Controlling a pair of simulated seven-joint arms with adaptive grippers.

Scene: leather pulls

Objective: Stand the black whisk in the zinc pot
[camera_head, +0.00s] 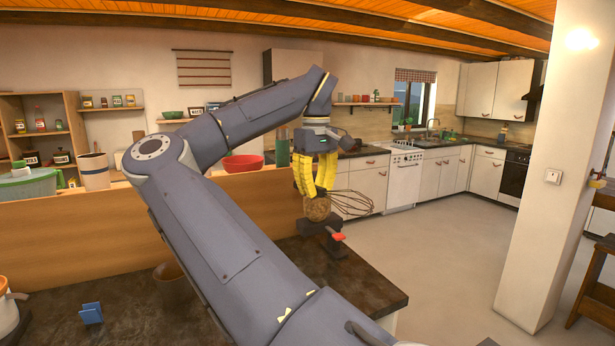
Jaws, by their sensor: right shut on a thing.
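My right gripper (316,190), with yellow fingers, is shut and points down over the far right part of the dark worktop. The whisk (352,203) lies roughly level at the fingers, its dark wire loops reaching out to the right; its handle is hidden by the fingers. I cannot make out a pot that is clearly zinc. A brownish pot (170,284) stands on the worktop at the left, partly covered by my right arm. My left gripper is not in view.
A round brown thing (317,209) and a black stand with a red part (328,234) are just below the fingers. A blue holder (91,312) stands at the front left. A wooden panel (60,240) backs the worktop (370,290); its right front is clear.

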